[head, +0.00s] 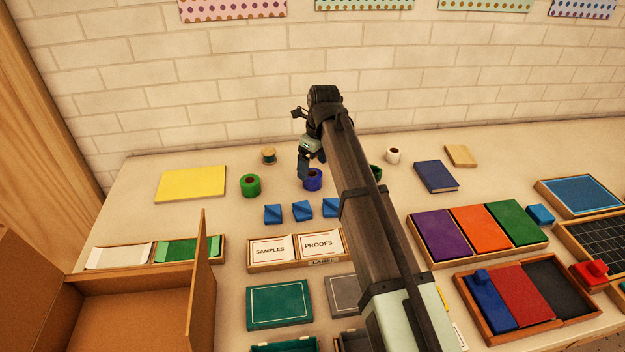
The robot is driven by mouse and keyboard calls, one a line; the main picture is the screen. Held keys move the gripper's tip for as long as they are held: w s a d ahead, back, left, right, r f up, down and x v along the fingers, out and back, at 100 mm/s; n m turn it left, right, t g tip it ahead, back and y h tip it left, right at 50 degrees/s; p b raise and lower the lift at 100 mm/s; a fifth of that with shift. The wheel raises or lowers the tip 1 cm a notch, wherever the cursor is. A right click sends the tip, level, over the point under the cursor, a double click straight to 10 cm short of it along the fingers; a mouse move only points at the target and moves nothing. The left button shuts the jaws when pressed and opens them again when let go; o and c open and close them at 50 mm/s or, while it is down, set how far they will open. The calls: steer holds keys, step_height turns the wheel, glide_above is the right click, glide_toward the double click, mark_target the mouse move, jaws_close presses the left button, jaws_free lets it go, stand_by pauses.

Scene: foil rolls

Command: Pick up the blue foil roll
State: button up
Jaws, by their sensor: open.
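The blue foil roll (313,181) stands on the table near the middle of the head view, with its dark core facing up. My gripper (303,178) hangs from the arm just to the left of and behind the blue roll, its fingers pointing down. It is open, and the far finger is hidden by the near one and the arm. I cannot tell whether a finger touches the roll. A green roll (250,185) stands to the left, and another green roll (376,172) is partly hidden behind my arm.
Several blue wedge blocks (301,211) lie just in front of the blue roll. A twine spool (268,156) and a white roll (394,155) stand farther back. A yellow pad (191,184) lies left, a blue book (436,176) right. A cardboard box (130,310) fills the front left.

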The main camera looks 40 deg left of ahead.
mark_target(313, 173)
steer(key=shift+w+a+f, duration=0.1)
steer(key=shift+a+f, duration=0.05)
steer(key=shift+f, duration=1.15)
steer(key=shift+w+a+f, duration=0.1)
steer(key=shift+a+f, duration=0.05)
steer(key=shift+f, duration=1.1)
steer(key=shift+c, duration=0.3)
steer(key=c, duration=1.1)
